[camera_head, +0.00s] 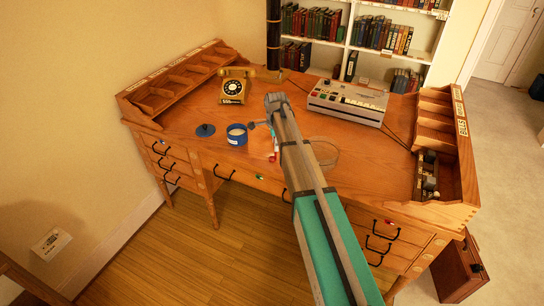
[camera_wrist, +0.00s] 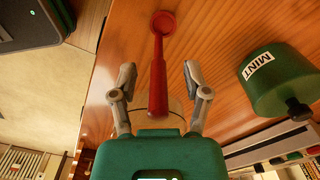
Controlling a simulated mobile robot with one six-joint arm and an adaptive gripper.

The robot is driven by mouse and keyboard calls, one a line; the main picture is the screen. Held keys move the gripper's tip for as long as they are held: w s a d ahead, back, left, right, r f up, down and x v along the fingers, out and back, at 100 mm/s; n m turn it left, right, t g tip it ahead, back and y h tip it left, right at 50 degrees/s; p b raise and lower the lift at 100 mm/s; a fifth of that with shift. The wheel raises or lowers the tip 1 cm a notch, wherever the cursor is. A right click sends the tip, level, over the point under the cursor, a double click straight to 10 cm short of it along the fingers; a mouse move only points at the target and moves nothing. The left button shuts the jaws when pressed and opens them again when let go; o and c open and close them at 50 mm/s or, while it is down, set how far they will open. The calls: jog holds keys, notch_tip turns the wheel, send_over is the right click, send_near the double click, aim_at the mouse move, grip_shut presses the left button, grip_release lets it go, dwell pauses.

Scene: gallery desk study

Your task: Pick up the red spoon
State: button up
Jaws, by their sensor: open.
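The red spoon (camera_wrist: 158,75) lies on the wooden desk in the wrist view, its round bowl at the top and its handle running down toward my gripper. My gripper (camera_wrist: 160,80) is open, with one finger on each side of the handle and gaps on both sides. The fingers do not touch the spoon in this view. The handle's lower end reaches near the green gripper body. In the head view my arm reaches over the desk and largely hides this spot; only a small red patch shows beside it.
A green MINT canister (camera_wrist: 280,82) stands right of the spoon in the wrist view. In the head view a blue pot (camera_head: 237,134), its blue lid (camera_head: 205,130), a yellow telephone (camera_head: 234,87) and a grey keyed machine (camera_head: 347,102) stand on the desk (camera_head: 185,118).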

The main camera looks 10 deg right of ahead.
dwell(0.4)
grip_shut()
jog(key=shift+r, duration=0.2)
dwell(0.3)
notch_tip(320, 180, up, 2)
jog(key=shift+r+p, duration=0.1)
jog(key=shift+p, duration=1.1)
jog(key=s+a+r+p, duration=0.1)
jog(key=s+r+p, duration=0.9)
jog(key=s, duration=0.4)
jog(key=shift+a+r+p, duration=0.25)
jog(key=shift+a+p, duration=0.05)
